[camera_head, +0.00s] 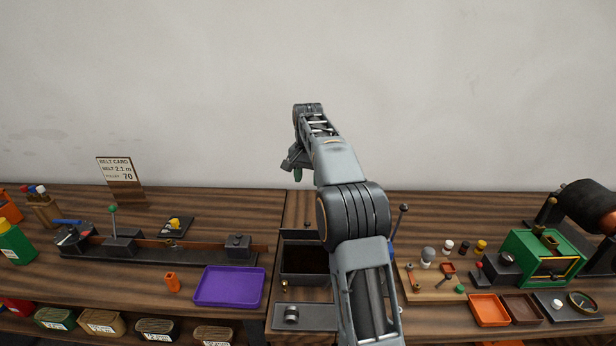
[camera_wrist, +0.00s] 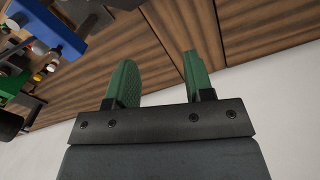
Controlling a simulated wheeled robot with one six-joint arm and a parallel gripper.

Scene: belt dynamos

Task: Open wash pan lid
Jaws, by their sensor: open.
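A dark rectangular pan (camera_head: 304,279) stands on the bench just left of my arm. Its dark inside shows, and my arm hides its right side. I cannot tell which part is its lid. A flat grey plate (camera_head: 318,323) with a small metal cylinder (camera_head: 291,314) lies in front of it. My gripper (camera_head: 297,170) is raised above the back of the bench, higher than the pan and apart from it. In the wrist view its two green fingers (camera_wrist: 160,82) are spread with nothing between them.
A purple tray (camera_head: 229,287) lies left of the pan, below a long dark rail (camera_head: 160,256). Right of my arm are a wooden board (camera_head: 432,288) with small parts, an orange tray (camera_head: 489,310) and a green machine (camera_head: 541,257). The wall stands behind the bench.

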